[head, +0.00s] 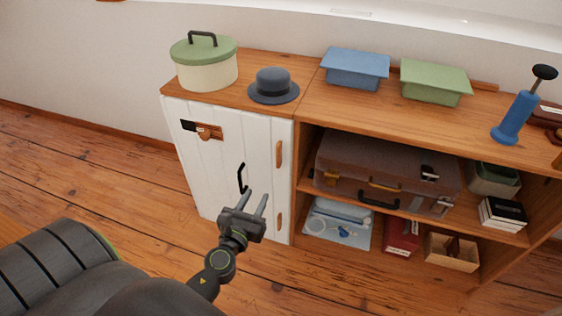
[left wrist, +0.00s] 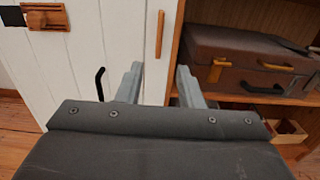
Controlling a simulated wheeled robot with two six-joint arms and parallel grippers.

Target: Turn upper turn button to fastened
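The upper turn button (head: 279,154) is an upright wooden bar near the right edge of the white cabinet door (head: 215,165). In the left wrist view the same upper turn button (left wrist: 160,34) stands upright, ahead of the fingers. A similar lower turn button (head: 279,222) sits below it, also upright. My left gripper (head: 258,196) is open and empty, in front of the door's lower right part, below the upper button and apart from it. Its two fingers also show in the left wrist view (left wrist: 158,72). My right gripper is not in view.
A black door handle (head: 242,178) is close to the left gripper. A wooden latch (head: 208,132) with a dark plate is at the door's upper left. A brown suitcase (head: 385,168) fills the shelf to the right. A hat (head: 273,85) and a lidded pot (head: 206,68) stand on top.

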